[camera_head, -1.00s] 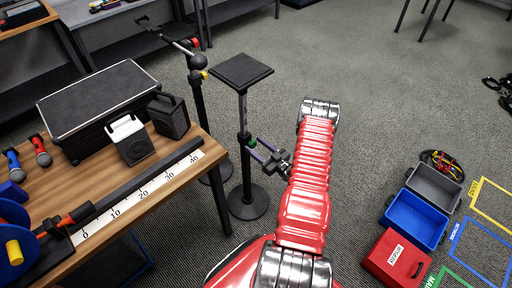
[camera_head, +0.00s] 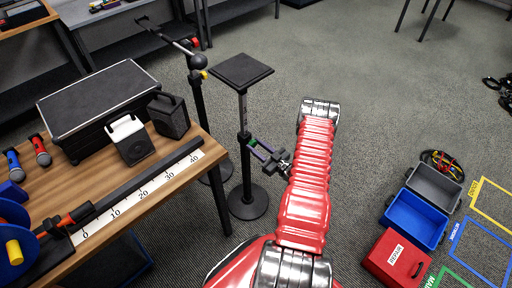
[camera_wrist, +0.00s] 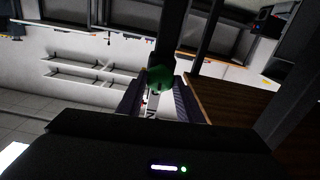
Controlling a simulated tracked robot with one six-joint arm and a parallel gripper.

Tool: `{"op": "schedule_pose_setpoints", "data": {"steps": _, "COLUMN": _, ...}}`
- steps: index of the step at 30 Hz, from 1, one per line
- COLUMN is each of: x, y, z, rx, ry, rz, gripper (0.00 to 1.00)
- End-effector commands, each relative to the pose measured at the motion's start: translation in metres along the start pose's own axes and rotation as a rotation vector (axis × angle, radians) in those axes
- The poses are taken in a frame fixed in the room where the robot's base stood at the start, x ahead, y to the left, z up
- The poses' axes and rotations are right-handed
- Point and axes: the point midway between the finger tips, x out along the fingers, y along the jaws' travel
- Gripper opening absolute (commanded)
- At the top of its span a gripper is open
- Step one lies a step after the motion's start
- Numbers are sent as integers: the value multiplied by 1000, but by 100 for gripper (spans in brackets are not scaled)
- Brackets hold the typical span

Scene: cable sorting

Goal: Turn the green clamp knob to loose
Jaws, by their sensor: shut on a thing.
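The green clamp knob (camera_wrist: 160,78) sits on the dark pole of a stand in the wrist view, between the two fingers of my gripper (camera_wrist: 158,92). In the head view my gripper (camera_head: 258,149) reaches left to the stand's pole (camera_head: 244,160) at the height of its clamp, and a bit of green shows there. The stand has a square black top plate (camera_head: 242,71) and a round black base. My gripper is shut on the knob. The fingers hide part of the knob, and its turn angle cannot be read.
A wooden table (camera_head: 185,185) with a ruler strip, speakers and a black case stands left of the stand. A microphone stand (camera_head: 197,90) is just behind. Red (camera_head: 395,262), blue (camera_head: 414,217) and grey bins lie on the floor at right.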

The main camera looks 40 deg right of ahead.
Motion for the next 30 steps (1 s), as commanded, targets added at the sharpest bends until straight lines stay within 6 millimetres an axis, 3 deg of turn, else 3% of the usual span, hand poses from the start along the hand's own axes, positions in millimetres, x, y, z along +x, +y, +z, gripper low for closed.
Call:
{"op": "schedule_pose_setpoints", "data": {"steps": 11, "x": 0, "y": -1, "z": 0, "rx": -249, "ry": 0, "rz": 0, "gripper": 10}}
{"op": "schedule_pose_setpoints", "data": {"steps": 30, "x": 0, "y": -4, "z": 2, "rx": -853, "ry": 0, "rz": -2, "gripper": 10}}
